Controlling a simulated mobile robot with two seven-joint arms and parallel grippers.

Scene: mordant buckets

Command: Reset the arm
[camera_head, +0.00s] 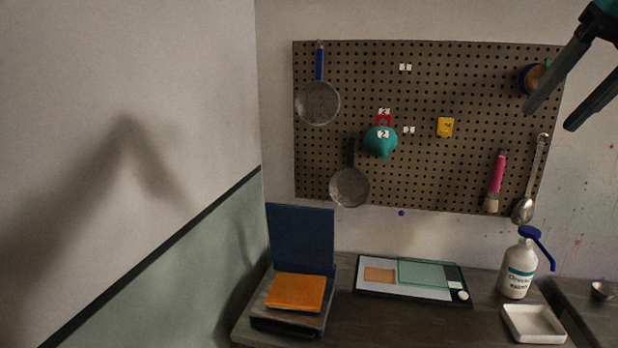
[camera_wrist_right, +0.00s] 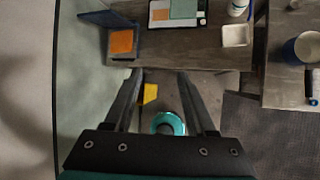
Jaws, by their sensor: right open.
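My right gripper (camera_head: 557,108) is at the upper right of the head view, in front of the pegboard's right side. Its two dark fingers are spread and nothing is between them. In the right wrist view the open fingers (camera_wrist_right: 160,80) point toward the table's front edge, and the gripper is empty. My left gripper is in neither view.
A pegboard (camera_head: 430,180) holds pans, a teal funnel (camera_head: 380,143), a brush and a ladle. The table (camera_head: 400,325) bears an orange-topped box (camera_head: 295,291), a framed panel, a pump bottle (camera_head: 517,265) and a white tray (camera_head: 533,337). A teal-rimmed bucket (camera_wrist_right: 168,124) stands below.

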